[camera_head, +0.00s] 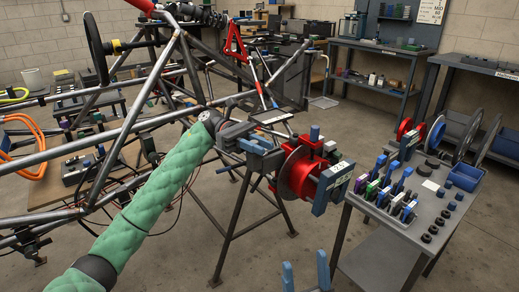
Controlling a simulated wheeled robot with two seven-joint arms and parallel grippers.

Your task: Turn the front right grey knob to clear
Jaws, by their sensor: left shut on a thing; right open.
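My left gripper (262,152) is at the end of the green-sleeved arm, just left of a red hub with a dark disc (299,172). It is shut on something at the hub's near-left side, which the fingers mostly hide. I cannot make out a separate grey knob. My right gripper (305,277) shows only its two blue fingertips at the bottom edge, apart and empty.
A tube chassis (160,75) fills the left side on thin stands. A grey cart (400,240) at the right carries several coloured tools, dark round parts and a blue bin (464,178). Benches line the back wall. The floor between is open.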

